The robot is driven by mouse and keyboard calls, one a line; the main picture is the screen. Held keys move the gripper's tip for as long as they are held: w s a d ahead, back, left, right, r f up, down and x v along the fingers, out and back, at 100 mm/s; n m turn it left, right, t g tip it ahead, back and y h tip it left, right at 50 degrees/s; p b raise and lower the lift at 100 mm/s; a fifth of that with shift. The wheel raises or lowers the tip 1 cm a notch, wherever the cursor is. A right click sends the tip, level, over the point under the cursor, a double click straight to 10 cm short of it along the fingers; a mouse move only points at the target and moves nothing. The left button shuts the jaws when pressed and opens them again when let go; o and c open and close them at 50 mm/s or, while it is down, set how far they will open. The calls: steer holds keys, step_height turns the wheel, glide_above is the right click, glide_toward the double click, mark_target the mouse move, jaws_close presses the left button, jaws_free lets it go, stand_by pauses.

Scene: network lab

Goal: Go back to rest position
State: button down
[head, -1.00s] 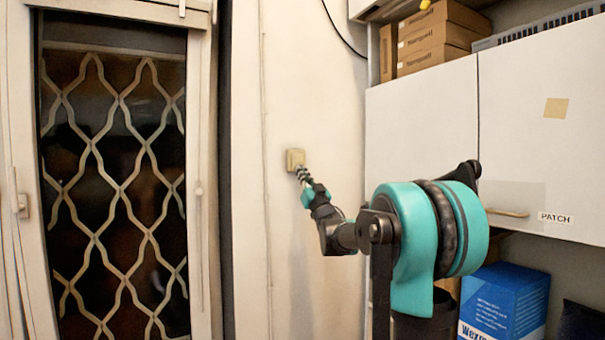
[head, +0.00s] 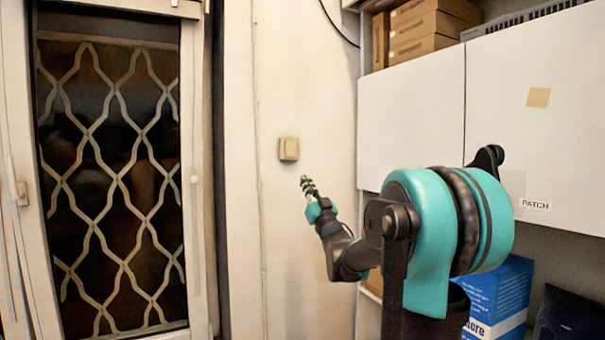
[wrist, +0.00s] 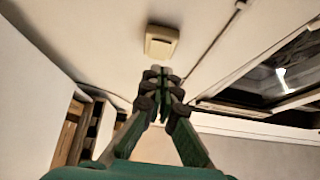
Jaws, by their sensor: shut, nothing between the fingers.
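My gripper (head: 307,184) is in the middle of the head view, at the end of my teal and black arm. It is shut and empty. It points toward the wall, below and a little right of a small beige wall switch (head: 288,149), with a gap between them in the picture. In the wrist view my gripper's fingers (wrist: 163,82) meet at their tips, and the switch (wrist: 161,42) shows just beyond them. Nothing is held.
White cabinets (head: 411,130) with a PATCH label stand at the right, close to my arm. Cardboard boxes (head: 430,30) lie on top. A blue box (head: 497,298) sits below. A door with a lattice grille (head: 110,190) is at the left.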

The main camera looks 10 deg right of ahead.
steer(key=shift+s+d+f, duration=0.15)
steer(key=shift+s+f, duration=0.3)
steer(key=shift+f, duration=0.2)
steer(key=s+d+f+m+g+h, duration=0.2)
steer(key=s+f+g+h, duration=0.1)
steer(key=f, duration=0.6)
steer(key=s+d+f+m+g+h, duration=0.1)
steer(key=s+d+f+g+h, duration=0.15)
steer(key=f, duration=0.65)
steer(key=s+d+f+m+g+h, duration=0.2)
steer(key=f+g+h, duration=0.2)
steer(key=f, duration=0.5)
steer(key=s+a+f+g, duration=0.1)
steer(key=s+f+g, duration=0.4)
steer(key=s+f, duration=0.7)
steer(key=s+a+f+n+g+y, duration=0.1)
steer(key=s+f+g, duration=0.4)
steer(key=s+f, duration=0.7)
steer(key=s+a, duration=0.1)
steer(key=s, duration=0.2)
steer(key=shift+s+a+g, duration=0.15)
steer(key=shift+s+g, duration=0.2)
steer(key=shift+y, duration=0.25)
